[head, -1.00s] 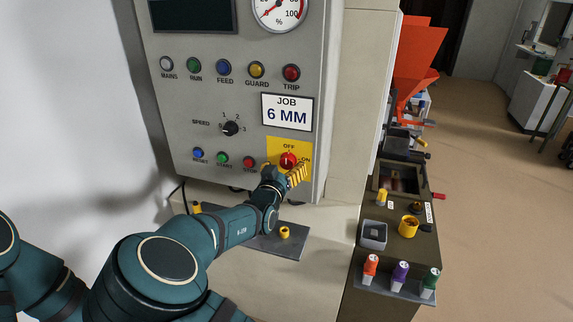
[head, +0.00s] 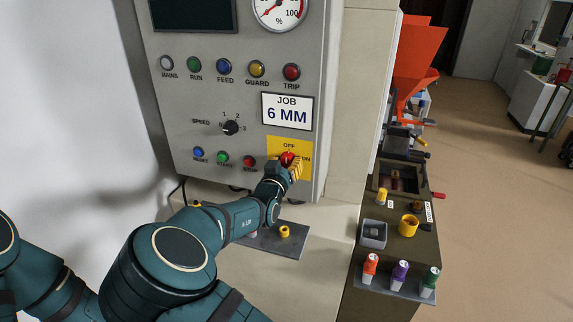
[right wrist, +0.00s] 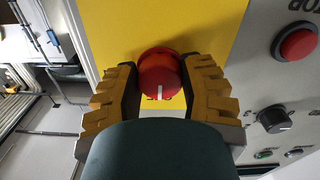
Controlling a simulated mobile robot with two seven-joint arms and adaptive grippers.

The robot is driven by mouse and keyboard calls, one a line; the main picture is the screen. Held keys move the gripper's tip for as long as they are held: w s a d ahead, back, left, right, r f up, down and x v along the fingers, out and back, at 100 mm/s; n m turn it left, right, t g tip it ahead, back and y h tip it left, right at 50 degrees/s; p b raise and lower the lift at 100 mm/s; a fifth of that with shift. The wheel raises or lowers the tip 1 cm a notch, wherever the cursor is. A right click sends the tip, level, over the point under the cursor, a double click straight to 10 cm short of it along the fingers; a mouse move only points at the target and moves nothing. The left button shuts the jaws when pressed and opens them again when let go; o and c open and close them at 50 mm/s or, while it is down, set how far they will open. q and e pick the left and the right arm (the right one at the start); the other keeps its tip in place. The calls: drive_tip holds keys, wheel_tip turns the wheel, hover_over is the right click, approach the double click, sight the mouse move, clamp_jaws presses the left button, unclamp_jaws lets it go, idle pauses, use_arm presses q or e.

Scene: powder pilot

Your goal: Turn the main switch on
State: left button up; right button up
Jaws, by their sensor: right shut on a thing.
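The main switch is a red round knob (head: 287,158) on a yellow plate (head: 274,146) marked OFF above and ON at the right, low on the grey control panel (head: 200,100). My right gripper (head: 290,168) is at the knob and hides part of it. In the right wrist view the knob (right wrist: 160,75) sits between the two yellow ribbed fingers, which are shut on its sides. Its white mark points down in that view, towards the partly hidden lettering beside the knob, which looks like OFF. My left gripper is not in view.
The panel carries a speed dial (head: 231,128), small push buttons and a row of lamps. A grey mat (head: 275,243) with a yellow ring piece (head: 284,231) lies below.

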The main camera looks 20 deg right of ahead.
drive_tip(key=shift+f+m+b, duration=0.1)
drive_tip(key=shift+m+b, duration=0.9)
drive_tip(key=m+b, duration=1)
drive_tip(key=shift+w+m, duration=0.1)
drive_tip(key=shift+m, duration=0.3)
use_arm(q)
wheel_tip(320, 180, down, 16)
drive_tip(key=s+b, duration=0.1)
drive_tip(key=b, duration=0.2)
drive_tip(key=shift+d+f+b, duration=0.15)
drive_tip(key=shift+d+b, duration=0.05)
drive_tip(key=shift+b, duration=0.15)
use_arm(e)
drive_tip(key=shift+r+m, duration=0.25)
drive_tip(key=shift+m, duration=1.45)
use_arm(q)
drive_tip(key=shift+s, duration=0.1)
use_arm(e)
drive_tip(key=o, duration=1.2)
drive_tip(key=shift+a, duration=0.1)
